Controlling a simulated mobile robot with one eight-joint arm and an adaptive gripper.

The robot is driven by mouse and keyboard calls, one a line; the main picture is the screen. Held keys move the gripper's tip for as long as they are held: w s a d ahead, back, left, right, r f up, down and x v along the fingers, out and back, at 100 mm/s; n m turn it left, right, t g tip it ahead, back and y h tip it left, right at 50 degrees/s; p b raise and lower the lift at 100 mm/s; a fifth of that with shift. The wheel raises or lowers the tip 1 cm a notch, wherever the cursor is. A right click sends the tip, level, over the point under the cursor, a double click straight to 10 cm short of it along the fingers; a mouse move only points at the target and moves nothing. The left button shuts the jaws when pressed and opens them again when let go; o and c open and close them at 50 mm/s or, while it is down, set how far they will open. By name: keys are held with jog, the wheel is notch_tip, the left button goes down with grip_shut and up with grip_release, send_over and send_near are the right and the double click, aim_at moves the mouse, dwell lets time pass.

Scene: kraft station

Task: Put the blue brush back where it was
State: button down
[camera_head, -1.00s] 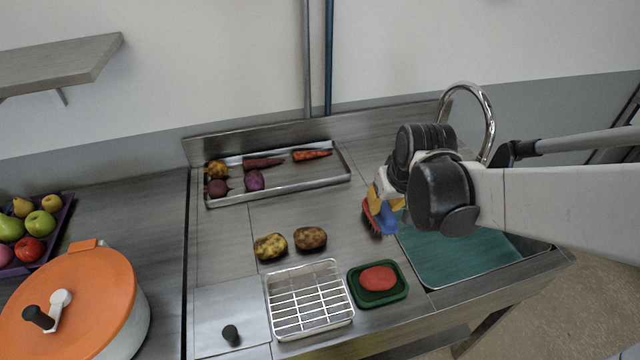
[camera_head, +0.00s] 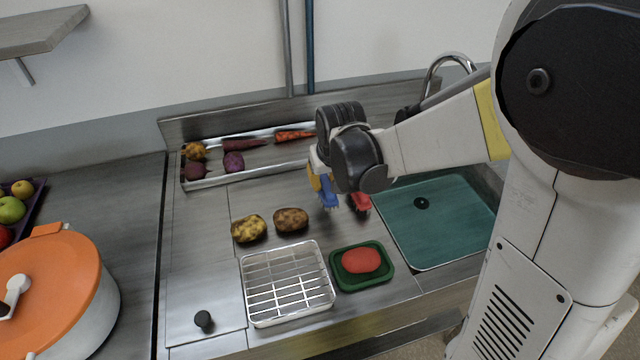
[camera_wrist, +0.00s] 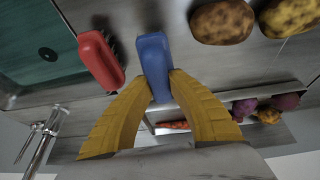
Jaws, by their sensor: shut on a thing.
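The blue brush (camera_head: 327,191) is held in my gripper (camera_head: 322,178) above the counter, left of the sink. In the wrist view the blue brush (camera_wrist: 154,62) sits between the two yellow fingers of my gripper (camera_wrist: 160,88), which are shut on it. A red brush (camera_head: 361,202) with dark bristles lies to the right of the blue one, near the sink's left edge. It also shows in the wrist view (camera_wrist: 99,60), apart from the blue brush. My wrist hides part of the counter behind the brushes.
Two potatoes (camera_head: 249,229) lie left of my gripper. In front are a white wire rack (camera_head: 287,284) and a green dish (camera_head: 345,284) holding a red oval piece. A metal tray (camera_head: 207,184) with vegetables stands behind. The teal sink (camera_head: 440,230) is at the right.

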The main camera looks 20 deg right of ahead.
jog(key=shift+f+b, duration=0.65)
jog(key=shift+f, duration=1.1)
jog(key=shift+f, duration=0.2)
jog(key=c, duration=1.4)
grip_release()
jog(key=shift+o, duration=0.2)
jog(key=shift+r, duration=0.15)
